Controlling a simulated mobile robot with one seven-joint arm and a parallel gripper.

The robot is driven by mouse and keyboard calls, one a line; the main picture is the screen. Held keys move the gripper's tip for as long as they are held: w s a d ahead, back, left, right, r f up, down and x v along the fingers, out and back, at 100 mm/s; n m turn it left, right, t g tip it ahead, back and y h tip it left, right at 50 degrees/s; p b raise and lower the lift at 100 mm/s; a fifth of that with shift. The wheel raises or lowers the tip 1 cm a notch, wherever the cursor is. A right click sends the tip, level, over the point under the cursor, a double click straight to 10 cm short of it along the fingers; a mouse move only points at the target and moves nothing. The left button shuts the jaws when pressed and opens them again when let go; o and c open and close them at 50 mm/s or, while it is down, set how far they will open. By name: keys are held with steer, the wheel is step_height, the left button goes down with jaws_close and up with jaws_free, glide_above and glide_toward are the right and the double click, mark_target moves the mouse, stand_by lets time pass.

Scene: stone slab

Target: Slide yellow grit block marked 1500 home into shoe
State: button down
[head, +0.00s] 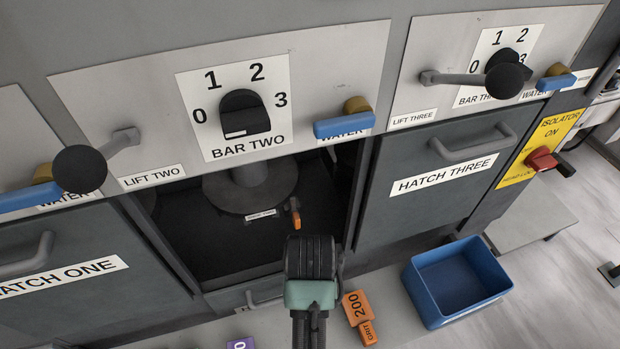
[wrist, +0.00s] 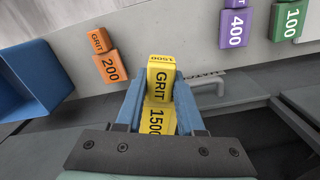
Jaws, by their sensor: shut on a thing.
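My gripper (wrist: 158,102) is shut on the yellow block marked GRIT 1500 (wrist: 160,78). Its two blue fingers press the block's sides in the wrist view, and the block's end sticks out past the fingertips. In the head view the end of my arm hides the fingers and the block. It stands in front of the open bay under BAR TWO. Inside the bay hangs a round grey disc (head: 250,190) on a post. A small white label (head: 261,215) and a small orange-tipped part (head: 295,214) are at its front. I cannot make out the shoe clearly.
The purple 400 block (wrist: 235,22) and green 100 block (wrist: 290,20) are also there. Closed hatches one (head: 60,278) and three (head: 445,180) flank the dark bay.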

steer(key=s+f+n, duration=0.4)
steer(key=s, duration=0.2)
steer(key=shift+s+f+n, duration=0.2)
steer(key=shift+s+n, duration=0.1)
steer(key=shift+s, duration=0.05)
steer(key=shift+a, duration=0.1)
steer(key=shift+f+b, duration=0.35)
steer(key=shift+f, duration=4.45)
steer(key=shift+f, duration=0.1)
steer(key=shift+f, duration=0.15)
steer(key=c, duration=0.5)
jaws_free()
steer(key=shift+f+b, duration=0.1)
steer(key=shift+b, duration=0.3)
